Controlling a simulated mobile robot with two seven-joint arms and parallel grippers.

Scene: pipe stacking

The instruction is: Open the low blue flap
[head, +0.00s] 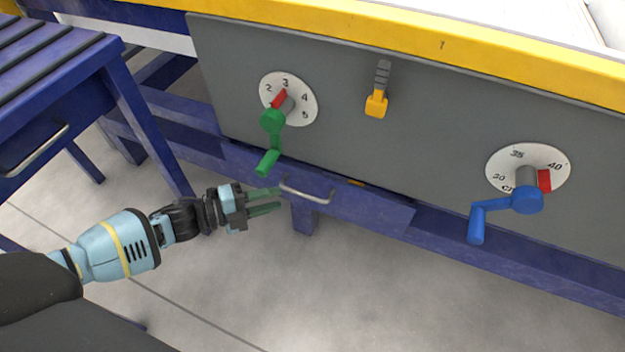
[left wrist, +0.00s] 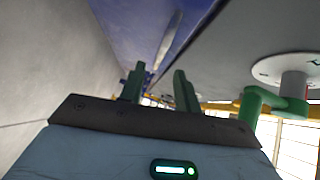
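The low blue flap (head: 350,207) is a blue panel under the grey machine front in the head view, with a curved metal handle (head: 306,191) near its left end. It appears closed, flush with the blue frame. My left gripper (head: 281,200) is just left of the handle, its two green fingers pointing right at it. In the left wrist view the fingers (left wrist: 159,88) are apart, with the handle (left wrist: 168,42) beyond them and nothing visible between them. Whether the fingertips touch the handle cannot be told. My right gripper is not in view.
A green crank (head: 271,140) hangs above the handle on a numbered dial. A yellow lever (head: 377,100) and a blue crank (head: 500,208) are further right on the grey panel (head: 430,130). A blue roller table (head: 60,90) stands at the left. The floor below is clear.

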